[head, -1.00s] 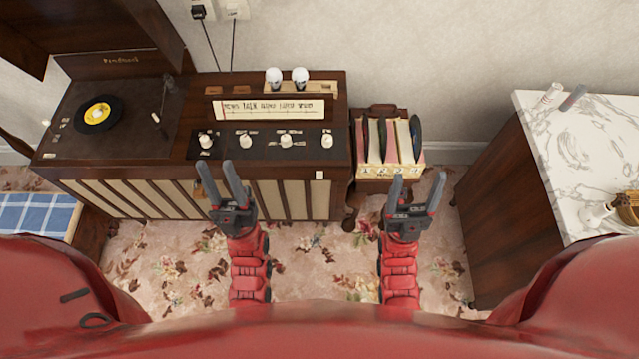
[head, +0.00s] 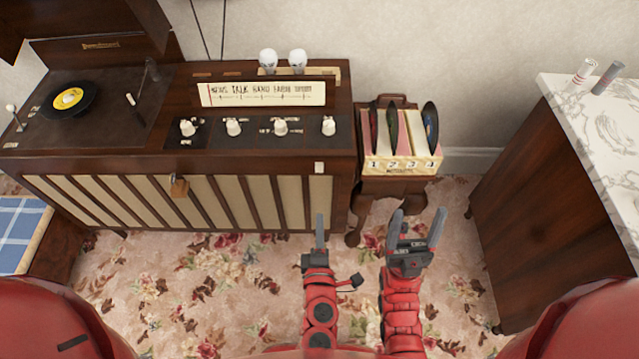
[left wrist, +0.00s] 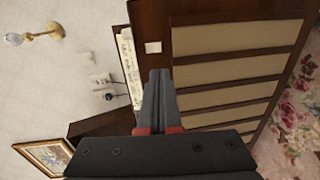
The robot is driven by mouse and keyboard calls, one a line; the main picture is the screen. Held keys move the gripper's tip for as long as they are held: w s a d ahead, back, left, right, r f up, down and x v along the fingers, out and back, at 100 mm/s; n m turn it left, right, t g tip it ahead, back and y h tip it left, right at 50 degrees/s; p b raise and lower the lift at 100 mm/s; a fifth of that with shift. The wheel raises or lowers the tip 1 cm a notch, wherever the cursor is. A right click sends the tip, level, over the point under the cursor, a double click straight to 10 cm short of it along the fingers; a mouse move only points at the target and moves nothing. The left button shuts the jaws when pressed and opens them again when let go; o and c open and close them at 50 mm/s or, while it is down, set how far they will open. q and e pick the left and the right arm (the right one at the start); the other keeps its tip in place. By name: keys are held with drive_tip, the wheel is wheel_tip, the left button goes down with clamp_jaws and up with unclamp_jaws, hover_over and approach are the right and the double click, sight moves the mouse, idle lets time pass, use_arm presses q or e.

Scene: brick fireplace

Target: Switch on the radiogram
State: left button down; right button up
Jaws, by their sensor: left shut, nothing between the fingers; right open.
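The radiogram (head: 130,165) is a long dark wood cabinet with striped cream grille, at the left and middle of the head view. Its top carries a lit dial panel (head: 262,93), a row of white knobs (head: 234,127) and a turntable with a black record (head: 70,98). A small white square switch (head: 319,168) sits at the front's upper right; it also shows in the left wrist view (left wrist: 153,47). My left gripper (head: 320,222) is shut and empty, in front of and below that switch, apart from it. My right gripper (head: 414,222) is open and empty, further right.
A small stand with a record rack (head: 400,163) stands right of the radiogram. A marble-topped cabinet (head: 600,125) is at the right. Flowered carpet (head: 225,265) lies clear in front.

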sight(320, 172)
use_arm(q)
drive_tip(key=w, duration=0.4)
drive_tip(key=w+f, duration=0.1)
drive_tip(key=w, duration=0.8)
drive_tip(key=shift+w+f+p, duration=0.1)
drive_tip(key=shift+f+p, duration=0.05)
drive_tip(key=shift+p, duration=0.15)
drive_tip(key=shift+w+f, duration=0.15)
drive_tip(key=shift+w, duration=0.25)
